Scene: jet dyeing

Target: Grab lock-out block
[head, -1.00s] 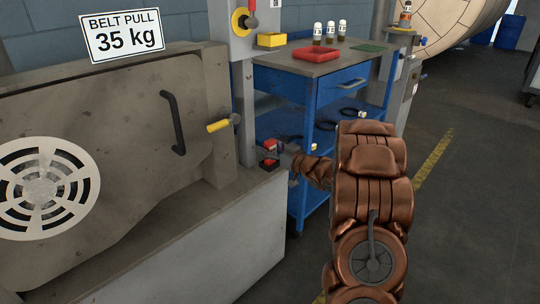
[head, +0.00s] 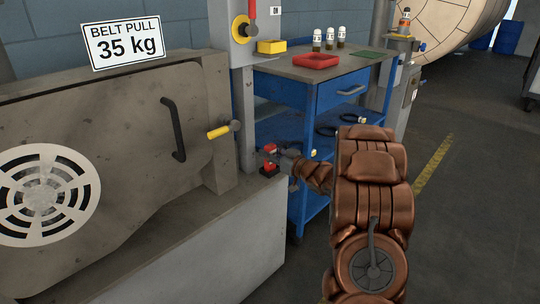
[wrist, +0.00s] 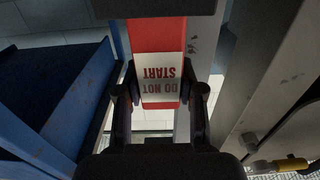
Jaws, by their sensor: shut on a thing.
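The lock-out block is a red block with a white "DO NOT START" label (wrist: 158,75), upside down in the wrist view. My gripper (wrist: 158,100) has one finger on each side of it and is shut on it. In the head view the red block (head: 269,166) shows small at the end of my arm, by the right end of the grey machine. My gripper (head: 278,158) is there too, partly hidden by my wrist. The block's upper end is cut off by a dark part in the wrist view.
A blue cart (head: 335,95) with a red tray (head: 317,61) and several bottles stands behind my gripper. A grey post (head: 243,110) and a yellow-handled lever (head: 220,131) are close by. The floor at right is clear.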

